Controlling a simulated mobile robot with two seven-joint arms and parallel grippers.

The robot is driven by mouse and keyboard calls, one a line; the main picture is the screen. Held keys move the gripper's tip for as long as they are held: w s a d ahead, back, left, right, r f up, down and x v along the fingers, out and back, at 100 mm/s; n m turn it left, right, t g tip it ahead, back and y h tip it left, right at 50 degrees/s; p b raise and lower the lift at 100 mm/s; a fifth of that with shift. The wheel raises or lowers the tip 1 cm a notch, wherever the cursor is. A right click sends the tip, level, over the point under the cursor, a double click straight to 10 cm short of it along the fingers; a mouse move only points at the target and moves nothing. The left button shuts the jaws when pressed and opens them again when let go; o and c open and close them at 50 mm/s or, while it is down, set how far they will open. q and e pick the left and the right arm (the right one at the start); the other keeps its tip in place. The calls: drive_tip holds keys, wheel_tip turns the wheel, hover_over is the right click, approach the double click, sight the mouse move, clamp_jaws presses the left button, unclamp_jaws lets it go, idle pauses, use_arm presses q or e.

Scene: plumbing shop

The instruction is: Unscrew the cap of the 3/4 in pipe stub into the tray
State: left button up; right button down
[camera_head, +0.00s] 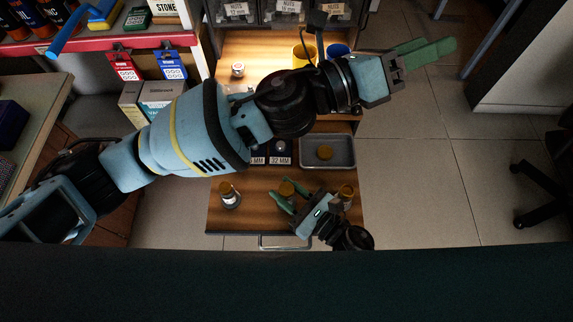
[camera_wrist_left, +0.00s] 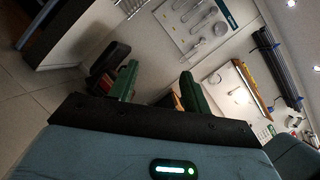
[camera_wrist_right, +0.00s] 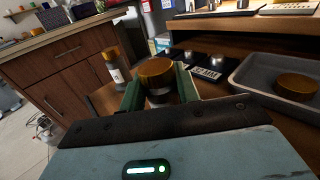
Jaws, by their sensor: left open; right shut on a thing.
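My right gripper (camera_head: 287,197) is low over the near part of the wooden bench. It is shut on a brass-brown cap (camera_wrist_right: 156,70), which sits between the green fingers in the right wrist view. What is under this cap is mostly hidden. A capped pipe stub (camera_head: 229,196) stands to its left and shows a pale label in the right wrist view (camera_wrist_right: 116,66). Another capped stub (camera_head: 346,193) stands to its right. I cannot read which is 3/4 in. The grey tray (camera_head: 345,162) holds a loose brass cap (camera_head: 324,152). My left gripper (camera_head: 425,52) is open and empty, out over the floor.
Size plates (camera_head: 280,160) and small metal pieces lie left of the tray. A yellow cup (camera_head: 303,55) and a blue cup (camera_head: 338,51) stand at the back. My left arm crosses above the bench.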

use_arm(q)
drive_tip(key=s+d+f+m+g+y, duration=0.1)
drive_tip(key=s+f+m+g, duration=0.2)
drive_tip(key=s+m+g, duration=0.9)
drive_tip(key=m+t+y, duration=0.5)
drive_tip(key=m+y, duration=1.3)
drive_tip(key=m, duration=0.4)
hover_over(287, 189)
drive_tip(key=f, duration=2)
drive_tip(key=shift+s+d+f, duration=0.2)
drive_tip(key=shift+d+f, duration=0.05)
drive_tip(key=shift+d, duration=0.15)
drive_tip(key=shift+w+a+t+y, duration=0.3)
drive_tip(key=shift+a+y, duration=0.1)
drive_tip(key=shift+a, duration=0.1)
drive_tip(key=shift+f, duration=4.05)
